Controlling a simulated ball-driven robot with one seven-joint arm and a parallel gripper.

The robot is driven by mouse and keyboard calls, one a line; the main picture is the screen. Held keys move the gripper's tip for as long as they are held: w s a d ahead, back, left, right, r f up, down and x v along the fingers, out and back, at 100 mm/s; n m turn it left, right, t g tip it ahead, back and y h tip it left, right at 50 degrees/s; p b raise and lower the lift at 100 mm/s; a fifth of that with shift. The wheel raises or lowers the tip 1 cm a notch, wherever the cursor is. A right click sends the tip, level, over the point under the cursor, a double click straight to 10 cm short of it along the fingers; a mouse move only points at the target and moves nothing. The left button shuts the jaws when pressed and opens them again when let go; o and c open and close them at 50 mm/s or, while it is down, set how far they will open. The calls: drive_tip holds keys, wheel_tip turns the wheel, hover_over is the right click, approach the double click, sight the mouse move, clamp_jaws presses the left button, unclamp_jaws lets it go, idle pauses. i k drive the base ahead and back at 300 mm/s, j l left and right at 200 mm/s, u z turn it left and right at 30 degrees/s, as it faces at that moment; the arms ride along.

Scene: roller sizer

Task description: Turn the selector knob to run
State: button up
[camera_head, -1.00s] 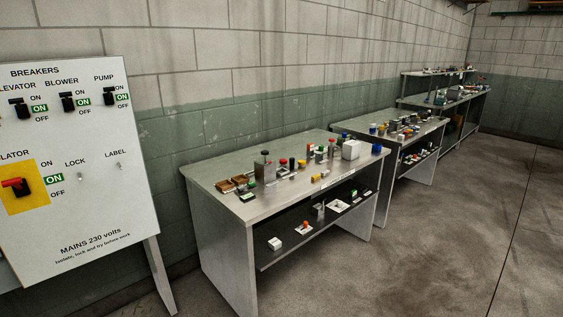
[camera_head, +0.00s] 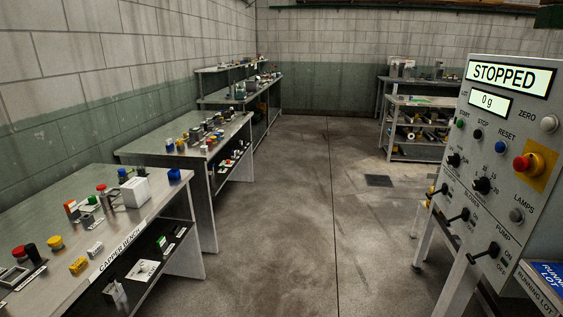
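A grey control panel (camera_head: 501,140) stands at the right edge on legs. Two black rotary knobs sit mid-panel, a left one (camera_head: 453,160) and a larger right one (camera_head: 482,185). Their labels are too small to read, so I cannot tell which is the selector or where it points. A red emergency button (camera_head: 528,163) on a yellow plate is to their right. My gripper is not in view.
A bench marked CAPPER BENCH (camera_head: 60,235) with small parts stands at the left, with more benches behind it. A shelf rack (camera_head: 418,135) stands at the back right. A blue RUNNING LOT box (camera_head: 548,276) is at lower right. The middle floor is clear.

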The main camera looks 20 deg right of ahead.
sight(454, 160)
drive_tip(key=i+j+z, duration=0.15)
drive_tip(key=z, duration=0.3)
drive_tip(key=i+j+z, duration=0.25)
drive_tip(key=z, duration=0.15)
drive_tip(key=i+j+z, duration=0.25)
drive_tip(key=z, duration=0.2)
drive_tip(key=i+j+u, duration=0.1)
drive_tip(key=i+j, duration=0.2)
drive_tip(key=i, duration=0.15)
drive_tip(key=i+j, duration=0.3)
drive_tip(key=i, duration=0.15)
drive_tip(key=i+j+u, duration=0.15)
drive_tip(key=i+j, duration=0.15)
drive_tip(key=i, duration=0.15)
